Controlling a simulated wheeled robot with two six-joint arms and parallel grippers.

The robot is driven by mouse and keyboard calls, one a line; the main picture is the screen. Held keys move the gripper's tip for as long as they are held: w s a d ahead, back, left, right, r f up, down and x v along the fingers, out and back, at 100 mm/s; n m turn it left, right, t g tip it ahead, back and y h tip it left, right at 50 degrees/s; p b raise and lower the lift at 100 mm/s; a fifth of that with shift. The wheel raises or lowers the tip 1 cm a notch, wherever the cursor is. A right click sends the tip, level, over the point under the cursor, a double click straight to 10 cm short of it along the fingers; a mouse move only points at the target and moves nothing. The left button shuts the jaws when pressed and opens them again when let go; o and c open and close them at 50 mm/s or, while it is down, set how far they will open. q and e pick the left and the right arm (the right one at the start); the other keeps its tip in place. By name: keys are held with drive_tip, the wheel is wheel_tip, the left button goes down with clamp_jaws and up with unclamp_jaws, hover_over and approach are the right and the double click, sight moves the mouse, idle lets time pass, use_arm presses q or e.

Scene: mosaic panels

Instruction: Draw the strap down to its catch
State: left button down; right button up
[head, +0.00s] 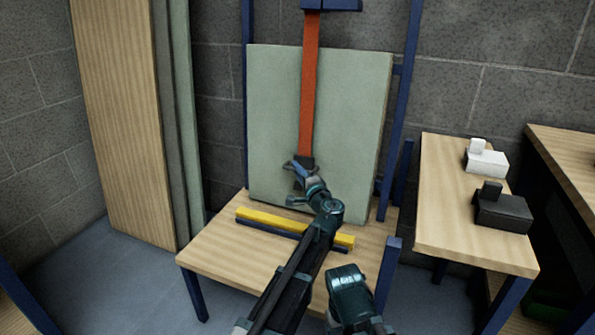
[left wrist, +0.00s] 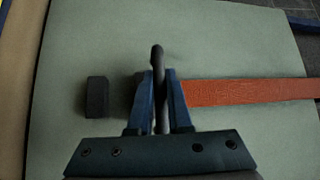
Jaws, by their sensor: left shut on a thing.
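The orange strap (head: 309,85) hangs from a blue housing (head: 331,4) at the top of the frame, down the front of a pale green panel (head: 350,95). Its lower end carries a dark end piece. My left gripper (head: 297,172) is shut on this end piece, in front of the panel's lower part. In the left wrist view, the blue fingers (left wrist: 160,85) close on a thin dark handle, and the strap (left wrist: 245,91) runs off to the right. A dark block (left wrist: 97,97) shows left of the fingers. I cannot clearly make out the catch.
A side table (head: 445,215) at right holds a white device (head: 486,160) and a black one (head: 502,209). Tall boards (head: 120,110) lean at left.

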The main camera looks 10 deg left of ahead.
use_arm(q)
drive_tip(key=f, duration=0.1)
drive_tip(key=f+b, duration=0.2)
drive_tip(key=shift+s+f, duration=0.3)
use_arm(e)
wheel_tip(320, 180, down, 4)
drive_tip(key=shift+s+r, duration=0.1)
drive_tip(key=shift+r, duration=0.1)
use_arm(q)
drive_tip(key=c, duration=0.8)
unclamp_jaws()
drive_tip(key=shift+f, duration=0.1)
drive_tip(key=shift+c, duration=0.2)
